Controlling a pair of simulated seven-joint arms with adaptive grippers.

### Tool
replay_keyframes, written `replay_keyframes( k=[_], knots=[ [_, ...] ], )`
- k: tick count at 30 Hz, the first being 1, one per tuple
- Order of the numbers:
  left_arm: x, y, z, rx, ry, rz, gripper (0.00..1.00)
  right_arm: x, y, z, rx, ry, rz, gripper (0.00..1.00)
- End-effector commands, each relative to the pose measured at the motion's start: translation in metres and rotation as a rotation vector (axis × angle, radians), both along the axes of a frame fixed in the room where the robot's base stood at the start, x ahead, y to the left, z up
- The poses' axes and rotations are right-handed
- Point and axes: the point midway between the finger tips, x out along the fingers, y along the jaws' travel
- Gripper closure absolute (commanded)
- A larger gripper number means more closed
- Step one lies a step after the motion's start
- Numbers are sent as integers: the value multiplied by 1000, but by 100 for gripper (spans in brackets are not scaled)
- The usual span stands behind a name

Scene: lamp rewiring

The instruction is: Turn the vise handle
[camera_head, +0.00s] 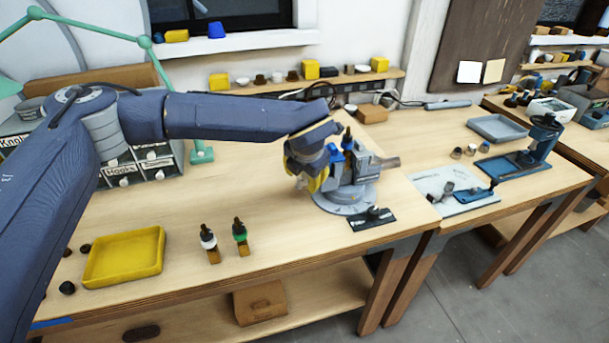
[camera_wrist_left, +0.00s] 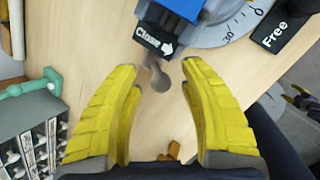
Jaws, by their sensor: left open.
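The vise (camera_head: 352,170) stands on a round grey swivel base (camera_head: 345,200) near the right end of the main bench. In the left wrist view its blue body (camera_wrist_left: 182,8) is at the top, with a black tag (camera_wrist_left: 153,42) reading "Close" and an arrow. The grey vise handle (camera_wrist_left: 158,76), with a rounded end, shows below that tag. My left gripper (camera_head: 318,178) is at the vise's left side, partly covering it. In the left wrist view its yellow fingers (camera_wrist_left: 163,84) are open, one on either side of the handle end, with gaps visible.
A black card reading "Free" (camera_wrist_left: 281,28) lies in front of the vise base. A yellow tray (camera_head: 124,258) and two small bottle-like items (camera_head: 240,236) are on the front left. A small black-and-yellow shape (camera_wrist_left: 304,98), perhaps my right gripper, shows at the wrist view's edge.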

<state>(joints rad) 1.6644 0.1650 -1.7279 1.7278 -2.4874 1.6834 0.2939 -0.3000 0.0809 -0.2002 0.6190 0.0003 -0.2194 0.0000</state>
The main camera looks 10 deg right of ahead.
Motion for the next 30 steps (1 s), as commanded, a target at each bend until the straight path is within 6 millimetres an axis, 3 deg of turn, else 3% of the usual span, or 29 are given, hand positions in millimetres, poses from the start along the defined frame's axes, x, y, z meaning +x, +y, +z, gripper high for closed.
replay_keyframes(
  k=[5, 21, 30],
  knots=[
    [-4, 0, 11, -1, -3, -2, 57, 0, 0, 0, 0, 0, 0, 56],
    [-44, 2, 88, 0, -1, 0, 57, 0, 1, 0, 1, -1, 0, 56],
    [-53, 3, 106, 0, 0, 1, 57, 0, 1, 0, 1, -1, 0, 56]
  ],
)
